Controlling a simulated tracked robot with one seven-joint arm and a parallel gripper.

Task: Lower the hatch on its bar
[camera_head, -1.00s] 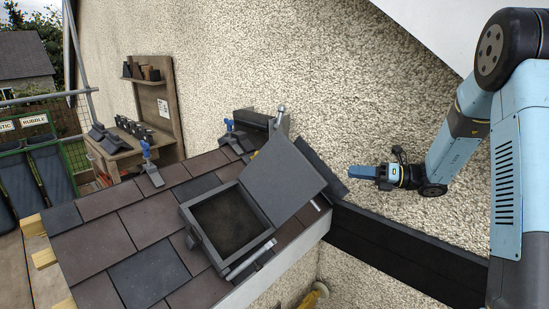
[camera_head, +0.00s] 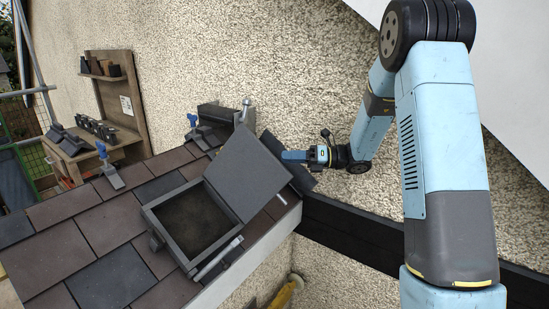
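The hatch is a square grey frame (camera_head: 163,205) set in the tiled roof, with a dark opening inside. Its flat grey lid (camera_head: 246,178) stands raised and tilted on the frame's right side. A light grey bar (camera_head: 216,260) lies along the frame's lower right edge; whether it is joined to the lid cannot be told. My gripper (camera_head: 291,155) is just right of the lid's upper right edge, pointing left. Its blue fingers show edge-on, and their gap is not visible. Whether the fingertips touch the lid cannot be told.
A grey box (camera_head: 222,113) and a metal post (camera_head: 246,112) are behind the lid. A wooden shelf unit (camera_head: 124,95) stands by the pebbled wall. A dark beam (camera_head: 370,240) runs right of the roof.

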